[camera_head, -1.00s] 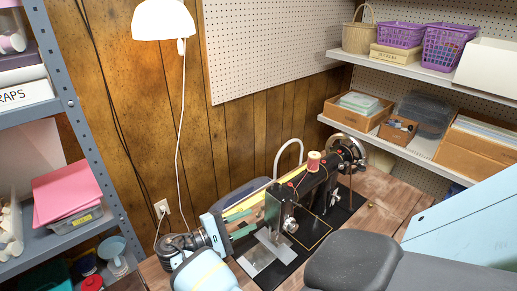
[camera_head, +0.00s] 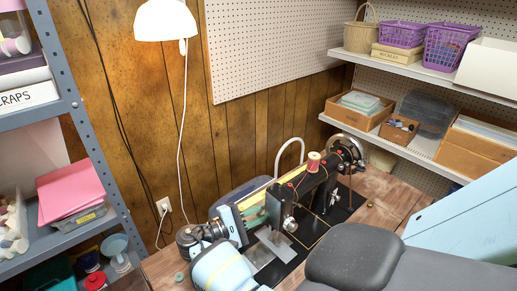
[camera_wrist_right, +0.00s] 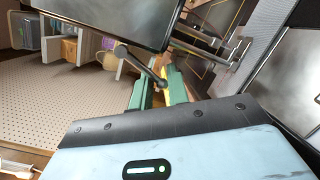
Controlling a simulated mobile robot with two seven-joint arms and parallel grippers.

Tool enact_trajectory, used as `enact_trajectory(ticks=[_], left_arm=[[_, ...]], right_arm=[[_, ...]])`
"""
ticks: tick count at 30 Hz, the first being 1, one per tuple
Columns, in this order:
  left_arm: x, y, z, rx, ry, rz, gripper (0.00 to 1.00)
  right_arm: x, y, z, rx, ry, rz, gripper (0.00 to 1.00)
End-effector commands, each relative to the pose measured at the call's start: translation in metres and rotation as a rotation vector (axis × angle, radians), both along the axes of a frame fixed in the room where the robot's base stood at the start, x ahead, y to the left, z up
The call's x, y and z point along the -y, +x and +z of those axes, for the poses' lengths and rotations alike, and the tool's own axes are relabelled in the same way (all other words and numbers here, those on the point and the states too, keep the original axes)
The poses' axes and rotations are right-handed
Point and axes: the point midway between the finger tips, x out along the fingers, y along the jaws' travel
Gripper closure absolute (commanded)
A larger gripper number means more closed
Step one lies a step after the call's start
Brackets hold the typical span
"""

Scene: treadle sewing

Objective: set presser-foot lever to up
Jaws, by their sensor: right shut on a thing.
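The black sewing machine (camera_head: 274,208) stands on the wooden table, with its head end toward my right gripper (camera_head: 256,216). The presser-foot lever (camera_wrist_right: 141,66) is a dark rod with round ends in the right wrist view. Its lower end lies between the green fingers of my right gripper (camera_wrist_right: 160,91), which are shut on it behind the machine head. In the head view the lever is hidden by the gripper and the head. My left gripper is not in view.
A red thread spool (camera_head: 313,160) stands on top of the machine, with the handwheel (camera_head: 352,150) at its far end. A white lamp (camera_head: 166,20) hangs on the wood wall. A grey shelf rack (camera_head: 66,100) stands at the left, and shelves with baskets at the right.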

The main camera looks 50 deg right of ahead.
Motion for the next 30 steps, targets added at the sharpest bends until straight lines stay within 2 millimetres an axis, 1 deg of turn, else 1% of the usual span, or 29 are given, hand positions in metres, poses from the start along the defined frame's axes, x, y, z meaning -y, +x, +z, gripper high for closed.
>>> enact_trajectory(ticks=[1,5,23,30], left_arm=[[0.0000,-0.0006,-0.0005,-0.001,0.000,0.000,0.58],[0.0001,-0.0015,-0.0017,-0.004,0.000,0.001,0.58],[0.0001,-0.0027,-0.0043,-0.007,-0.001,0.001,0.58],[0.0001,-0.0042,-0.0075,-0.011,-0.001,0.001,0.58]], right_arm=[[-0.0011,-0.0021,-0.0036,-0.004,0.005,-0.004,1.00],[-0.0012,-0.0017,-0.0042,0.010,0.004,-0.004,1.00],[-0.0013,0.0015,-0.0036,0.082,-0.001,-0.004,1.00],[-0.0010,0.0048,-0.0018,0.147,-0.010,-0.003,1.00]])
